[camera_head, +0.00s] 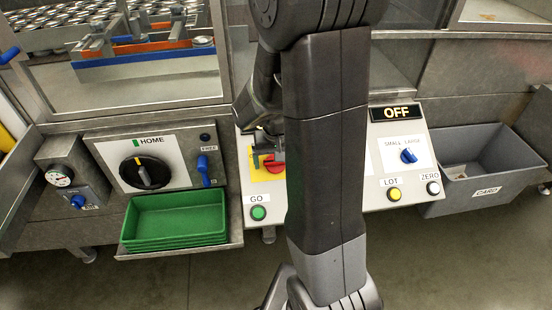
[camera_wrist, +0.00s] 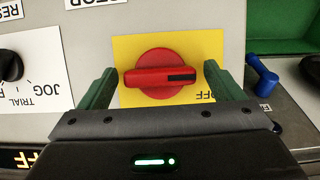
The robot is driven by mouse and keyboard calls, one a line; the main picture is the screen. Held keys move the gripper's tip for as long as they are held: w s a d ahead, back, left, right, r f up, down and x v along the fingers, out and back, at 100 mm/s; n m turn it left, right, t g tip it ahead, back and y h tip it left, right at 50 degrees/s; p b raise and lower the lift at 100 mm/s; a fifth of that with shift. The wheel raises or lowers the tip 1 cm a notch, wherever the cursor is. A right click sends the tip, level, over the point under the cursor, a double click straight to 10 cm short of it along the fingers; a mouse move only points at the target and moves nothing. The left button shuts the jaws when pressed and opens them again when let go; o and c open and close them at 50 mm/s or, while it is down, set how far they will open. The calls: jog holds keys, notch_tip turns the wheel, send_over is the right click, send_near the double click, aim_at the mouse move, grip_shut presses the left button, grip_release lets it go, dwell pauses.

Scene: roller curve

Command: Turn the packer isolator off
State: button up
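The packer isolator is a red rotary handle (camera_wrist: 160,73) on a yellow plate (camera_wrist: 185,42). In the wrist view its bar lies horizontal, with a black mark at the right end. An upside-down label ending in "FF" shows just below that end, partly hidden by a finger. My gripper (camera_wrist: 163,85) is open, its green fingers on either side of the handle, apart from it. In the head view the red handle (camera_head: 274,166) is partly hidden by my gripper and arm.
The panel also has a lit "OFF" display (camera_head: 396,113), a blue selector (camera_head: 408,155), a green GO button (camera_head: 258,213) and a yellow LOT button (camera_head: 394,194). A green tray (camera_head: 175,217) sits left, a grey bin (camera_head: 485,165) right. A blue lever (camera_wrist: 262,77) stands near the right finger.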

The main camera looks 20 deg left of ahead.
jog(key=shift+r, duration=0.1)
notch_tip(320, 180, up, 14)
jog(key=s, duration=0.1)
jog(key=shift+s+d+f, duration=0.25)
jog(key=shift+s+d, duration=0.1)
jog(key=shift+d, duration=0.1)
jog(key=shift+f, duration=0.1)
jog(key=f, duration=0.4)
jog(key=w+f, duration=0.1)
jog(key=f, duration=0.4)
jog(key=a+f, duration=0.1)
jog(key=f, duration=0.3)
jog(key=shift+w+f, duration=0.35)
jog(key=shift+r, duration=0.1)
